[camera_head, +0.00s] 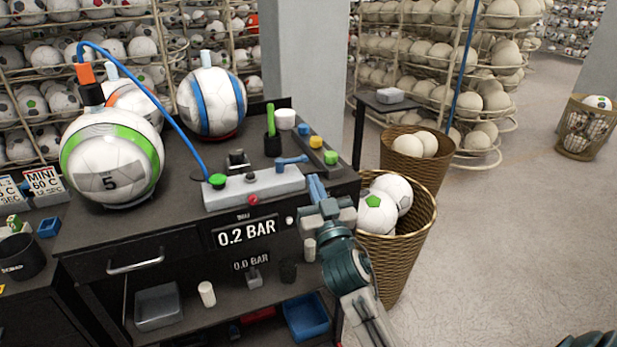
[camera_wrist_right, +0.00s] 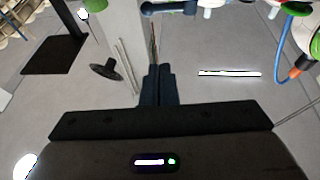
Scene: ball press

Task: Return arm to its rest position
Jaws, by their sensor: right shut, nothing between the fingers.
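My right gripper (camera_head: 317,188) hangs at the right front corner of the workbench, its arm coming up from the lower right. Its blue fingers are together with nothing between them. In the right wrist view the dark fingers (camera_wrist_right: 157,82) also show pressed together and empty. The fingers are just right of the grey control box (camera_head: 253,188) with its red button and blue hose. The gripper appears in front of the near wicker basket (camera_head: 410,245) in the head view; whether they touch cannot be told. My left gripper is not in view.
The workbench (camera_head: 195,215) carries a green-striped ball (camera_head: 112,160) and a blue-striped ball (camera_head: 211,101). A second basket (camera_head: 402,150) and a ball rack (camera_head: 430,60) stand behind.

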